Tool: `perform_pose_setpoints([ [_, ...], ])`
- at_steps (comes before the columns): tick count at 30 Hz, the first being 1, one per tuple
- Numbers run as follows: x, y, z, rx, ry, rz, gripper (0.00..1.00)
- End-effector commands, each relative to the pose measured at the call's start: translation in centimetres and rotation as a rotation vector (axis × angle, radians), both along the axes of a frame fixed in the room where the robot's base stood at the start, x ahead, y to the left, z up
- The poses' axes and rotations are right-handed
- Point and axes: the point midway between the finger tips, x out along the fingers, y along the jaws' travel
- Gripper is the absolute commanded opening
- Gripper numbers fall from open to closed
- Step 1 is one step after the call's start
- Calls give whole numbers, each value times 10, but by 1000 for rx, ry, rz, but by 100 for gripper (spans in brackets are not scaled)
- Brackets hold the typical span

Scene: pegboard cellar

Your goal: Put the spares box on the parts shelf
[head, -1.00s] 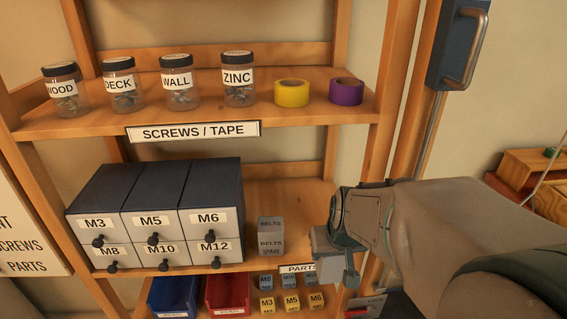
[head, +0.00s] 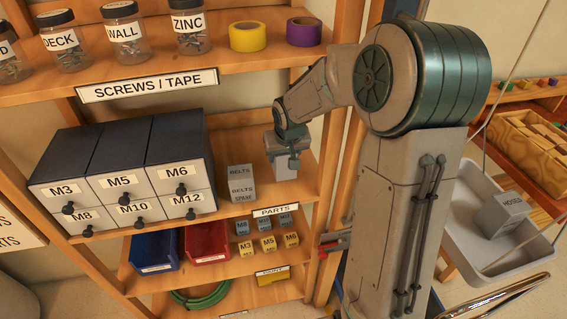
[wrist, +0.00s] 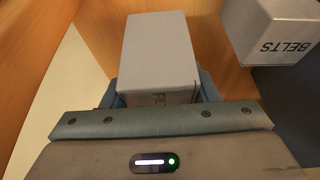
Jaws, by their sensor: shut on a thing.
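My gripper (head: 288,150) is shut on a grey box (head: 286,168). The box also fills the middle of the wrist view (wrist: 160,55); its label is mostly hidden by my gripper, and the few letters showing look like "FIL". The box is inside the bay of the parts shelf (head: 235,219), at its right end near the post. I cannot tell whether its underside touches the board.
A drawer cabinet (head: 125,170) fills the left of the parts shelf. The screws and tape shelf (head: 270,62) is above. Blue (head: 155,251) and red (head: 208,243) bins and small boxes sit below. A grey tray (head: 500,255) holds a HOSES box (head: 507,213) at right.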

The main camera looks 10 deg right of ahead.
Motion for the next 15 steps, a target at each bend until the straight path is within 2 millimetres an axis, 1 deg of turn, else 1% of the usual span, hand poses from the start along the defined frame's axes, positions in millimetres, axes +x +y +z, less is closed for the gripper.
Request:
perform_pose_setpoints([
  [3,0,0,-9,-1,0,2,28],
  [9,0,1,-39,0,2,2,28],
  [15,4,0,-43,1,-2,0,28],
])
